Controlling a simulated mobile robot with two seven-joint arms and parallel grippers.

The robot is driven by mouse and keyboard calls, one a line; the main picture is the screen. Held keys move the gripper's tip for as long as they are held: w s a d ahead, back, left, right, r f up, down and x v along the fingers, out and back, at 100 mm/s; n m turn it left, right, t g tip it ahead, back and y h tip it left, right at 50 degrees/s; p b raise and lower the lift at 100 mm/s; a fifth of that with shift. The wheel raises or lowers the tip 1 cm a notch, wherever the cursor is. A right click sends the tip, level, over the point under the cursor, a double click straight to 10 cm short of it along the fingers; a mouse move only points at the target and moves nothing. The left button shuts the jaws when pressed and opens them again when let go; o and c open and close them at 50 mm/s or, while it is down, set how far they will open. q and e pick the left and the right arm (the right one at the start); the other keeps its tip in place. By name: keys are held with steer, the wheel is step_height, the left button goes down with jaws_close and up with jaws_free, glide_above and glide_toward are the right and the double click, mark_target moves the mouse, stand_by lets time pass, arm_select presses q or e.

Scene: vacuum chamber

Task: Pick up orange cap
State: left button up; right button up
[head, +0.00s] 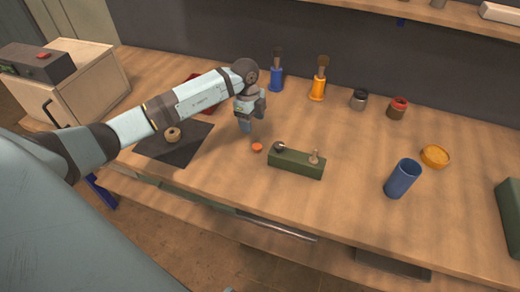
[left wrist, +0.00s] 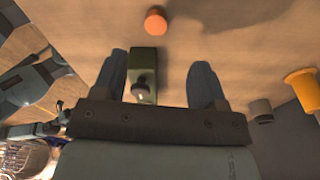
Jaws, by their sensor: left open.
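The small orange cap (head: 257,147) lies on the wooden workbench, just left of a green block. It also shows near the top of the left wrist view (left wrist: 155,21), beyond the fingertips and roughly between their lines. My left gripper (head: 246,127) points down above the bench, a little behind and left of the cap. In the left wrist view its two fingers (left wrist: 157,75) are spread apart with nothing held between them. My right gripper is not in view.
The green block (head: 296,164) with two knobs stands close right of the cap. A black mat (head: 190,150) with a tan ring lies left. A blue cup (head: 402,178) and an orange bowl (head: 435,156) stand right. Blue and orange brush holders (head: 317,90) stand behind. Bench in front of the cap is clear.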

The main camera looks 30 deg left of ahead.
arm_select(q)
glide_above(257, 146)
steer(key=a, duration=0.1)
step_height(257, 146, down, 5)
steer(key=shift+w+r, duration=0.15)
steer(key=shift+s+d+f, duration=0.1)
steer(key=shift+d+f, duration=0.05)
steer(key=shift+f, duration=0.75)
steer(key=shift+s+d+f, duration=0.1)
steer(key=shift+d+f, duration=0.1)
steer(key=shift+f, duration=0.65)
steer(key=shift+d+f, duration=0.15)
steer(key=shift+f, duration=0.75)
steer(key=c, duration=1)
